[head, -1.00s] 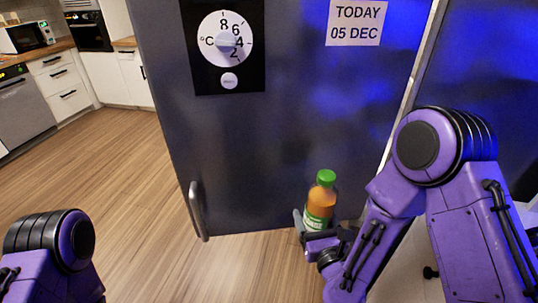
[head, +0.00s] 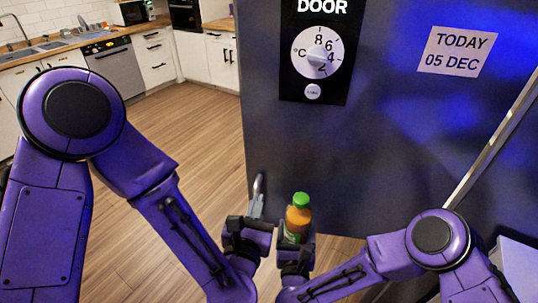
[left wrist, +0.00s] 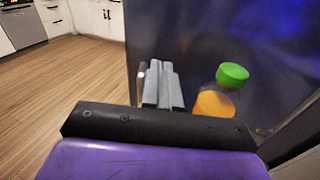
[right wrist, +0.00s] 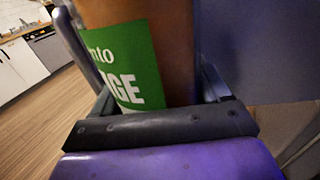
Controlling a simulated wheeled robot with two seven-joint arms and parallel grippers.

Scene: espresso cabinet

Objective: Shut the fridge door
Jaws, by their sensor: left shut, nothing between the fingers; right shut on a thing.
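The fridge door (head: 370,150) is a dark blue-grey panel with a dial, a dated note and an upright metal handle (head: 260,182) low at its left edge. How far it stands open I cannot tell. My left gripper (head: 257,207) is shut and empty, its fingers pointing at the door close to the handle. In the left wrist view the handle (left wrist: 141,80) shows just left of the fingers; contact is unclear. My right gripper (head: 296,238) is shut on an upright orange juice bottle (head: 298,218) with a green cap, in front of the door's lower part.
A pale metal strip (head: 492,140) runs along the door's right side, with another dark panel beyond it. Open wooden floor (head: 190,150) lies left of the door. White cabinets, a dishwasher (head: 113,68) and a microwave (head: 130,12) stand far back.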

